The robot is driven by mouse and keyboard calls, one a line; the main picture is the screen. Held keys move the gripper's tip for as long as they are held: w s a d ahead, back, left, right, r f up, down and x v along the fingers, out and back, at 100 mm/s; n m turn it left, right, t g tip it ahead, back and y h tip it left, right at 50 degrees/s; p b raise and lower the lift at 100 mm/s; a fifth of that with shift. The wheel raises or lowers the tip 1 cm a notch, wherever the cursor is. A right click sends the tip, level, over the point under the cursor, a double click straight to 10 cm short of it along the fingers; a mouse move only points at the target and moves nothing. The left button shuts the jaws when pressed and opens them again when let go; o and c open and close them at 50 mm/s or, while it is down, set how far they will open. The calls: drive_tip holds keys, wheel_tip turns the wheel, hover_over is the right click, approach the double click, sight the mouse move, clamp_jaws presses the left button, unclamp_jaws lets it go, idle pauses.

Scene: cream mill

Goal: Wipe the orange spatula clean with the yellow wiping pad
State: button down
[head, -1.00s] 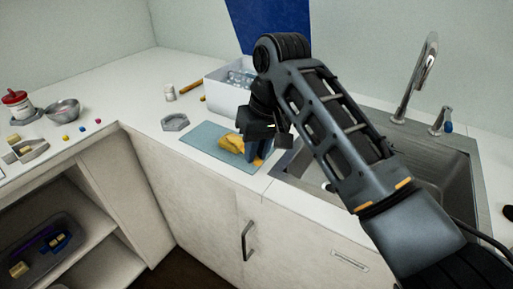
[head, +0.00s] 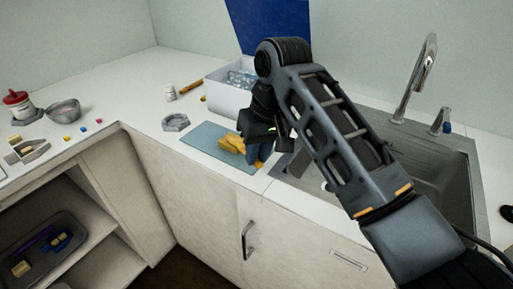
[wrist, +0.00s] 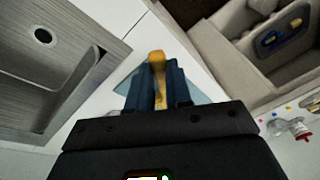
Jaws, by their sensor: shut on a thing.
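A yellow-orange thing (wrist: 157,66) stands between the two dark blue fingers of my gripper (wrist: 158,84) in the wrist view and sticks out past their tips. It looks like the yellow wiping pad, though its shape is partly hidden by the fingers. In the head view my gripper (head: 262,148) points down at the right end of a blue-grey mat (head: 205,136). Yellow-orange shapes (head: 231,143) lie on the mat just left of the fingers. I cannot clearly separate the orange spatula from the pad there.
A white bin (head: 228,96) stands behind the mat, with a grey hexagonal dish (head: 175,122) to the mat's left. The sink (head: 430,172) and tap (head: 420,80) are at the right. A metal bowl (head: 64,110) and red-lidded jar (head: 17,103) stand far left.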

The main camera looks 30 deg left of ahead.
drive_tip(key=shift+s+d+p, duration=0.35)
drive_tip(key=shift+d+p, duration=0.15)
drive_tip(key=shift+p, duration=0.05)
drive_tip(key=shift+w+a, duration=0.1)
drive_tip(key=shift+a, duration=0.05)
drive_tip(key=shift+w+a, duration=0.35)
drive_tip(key=shift+a, duration=0.15)
drive_tip(key=shift+s+d+r, duration=0.1)
drive_tip(key=shift+d, duration=0.05)
drive_tip(key=shift+s+d+p, duration=0.25)
drive_tip(key=shift+d+p, duration=0.15)
drive_tip(key=shift+p, duration=0.4)
drive_tip(key=shift+s+d, duration=0.1)
drive_tip(key=shift+w+a, duration=0.45)
drive_tip(key=shift+a, duration=0.2)
